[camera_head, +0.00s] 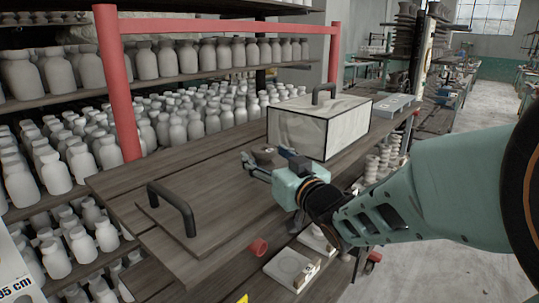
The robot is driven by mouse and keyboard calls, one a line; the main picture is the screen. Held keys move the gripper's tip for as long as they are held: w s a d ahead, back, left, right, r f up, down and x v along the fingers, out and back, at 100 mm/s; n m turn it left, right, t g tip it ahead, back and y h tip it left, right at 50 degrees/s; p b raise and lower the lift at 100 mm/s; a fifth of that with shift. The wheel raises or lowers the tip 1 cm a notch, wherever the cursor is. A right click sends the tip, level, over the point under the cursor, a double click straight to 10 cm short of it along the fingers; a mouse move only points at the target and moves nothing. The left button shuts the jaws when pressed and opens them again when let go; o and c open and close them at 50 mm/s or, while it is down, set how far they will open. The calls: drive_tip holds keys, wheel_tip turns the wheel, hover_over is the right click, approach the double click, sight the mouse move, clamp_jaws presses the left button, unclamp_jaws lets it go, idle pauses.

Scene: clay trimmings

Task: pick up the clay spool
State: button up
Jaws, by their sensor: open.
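My gripper (264,163) is open, low over the wooden table top (225,200), with its fingers pointing left. A small brownish-grey piece (265,153) shows at the fingertips and may be the clay spool. I cannot tell whether the fingers touch it, and part of it is hidden. Pale, spool-like pieces (372,168) stand stacked below the table top on the right, behind my arm.
A white marbled box (318,128) with a dark handle stands just behind my gripper. A board with a dark handle (172,207) lies at the left. A grey flat box (396,106) is at the far right. Red frame posts (115,85) and shelves of pale bottles stand behind.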

drive_tip(key=shift+c, duration=0.8)
drive_tip(key=c, duration=1.3)
drive_tip(key=shift+r, duration=0.1)
drive_tip(key=shift+r, duration=0.15)
